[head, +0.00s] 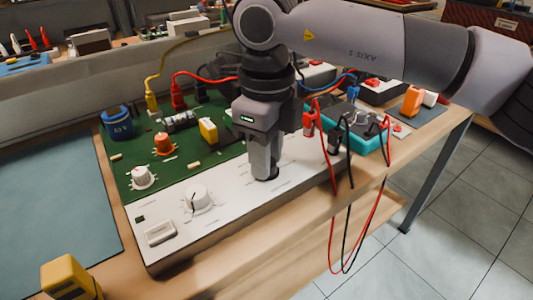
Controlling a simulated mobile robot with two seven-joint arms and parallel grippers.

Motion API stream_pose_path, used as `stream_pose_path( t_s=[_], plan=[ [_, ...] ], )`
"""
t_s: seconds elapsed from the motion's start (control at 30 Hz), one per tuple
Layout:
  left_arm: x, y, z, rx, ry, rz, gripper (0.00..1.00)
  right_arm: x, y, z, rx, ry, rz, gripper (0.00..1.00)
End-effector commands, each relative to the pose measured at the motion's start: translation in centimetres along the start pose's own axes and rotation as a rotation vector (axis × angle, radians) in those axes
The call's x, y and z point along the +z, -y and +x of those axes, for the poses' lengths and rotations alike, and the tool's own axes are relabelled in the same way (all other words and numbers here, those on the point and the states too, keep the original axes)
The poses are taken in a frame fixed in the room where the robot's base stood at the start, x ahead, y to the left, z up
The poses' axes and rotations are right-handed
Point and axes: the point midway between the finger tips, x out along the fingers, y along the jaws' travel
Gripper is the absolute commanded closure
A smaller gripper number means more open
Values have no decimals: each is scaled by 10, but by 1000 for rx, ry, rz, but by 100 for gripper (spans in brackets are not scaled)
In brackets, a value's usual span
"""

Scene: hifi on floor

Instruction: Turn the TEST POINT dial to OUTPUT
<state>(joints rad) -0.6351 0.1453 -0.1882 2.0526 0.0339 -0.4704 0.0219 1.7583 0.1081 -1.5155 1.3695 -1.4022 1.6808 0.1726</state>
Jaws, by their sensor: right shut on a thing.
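A white control panel (225,208) runs along the front of a green circuit board (180,170). My right gripper (265,172) points down at the right part of this panel, its fingers shut on a dial there. The fingers hide most of that dial; only a dark edge shows at its base. I cannot read the TEST POINT and OUTPUT labels or the dial's pointer. A white knob (199,198) stands free on the panel to the left of the gripper. My left gripper is not in view.
A white rocker switch (160,233) is at the panel's left. A smaller white knob (143,177), an orange knob (164,143) and a blue capacitor (117,122) stand on the board. Red and black leads (347,238) hang over the table's front edge at right.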

Motion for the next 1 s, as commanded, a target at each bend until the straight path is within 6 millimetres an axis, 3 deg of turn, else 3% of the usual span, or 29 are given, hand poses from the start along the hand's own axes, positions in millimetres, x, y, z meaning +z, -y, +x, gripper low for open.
stream_pose_path(
  t_s=[0.3,0.77,0.8,0.87,1.0],
  plan=[
    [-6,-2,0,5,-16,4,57,0,0,0,0,0,94,98],
    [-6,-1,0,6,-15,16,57,0,0,0,0,0,105,98],
    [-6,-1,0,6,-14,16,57,0,0,0,0,0,104,61],
    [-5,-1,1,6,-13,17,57,0,0,0,0,0,104,42],
    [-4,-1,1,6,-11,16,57,0,0,0,0,0,104,42]
  ],
)
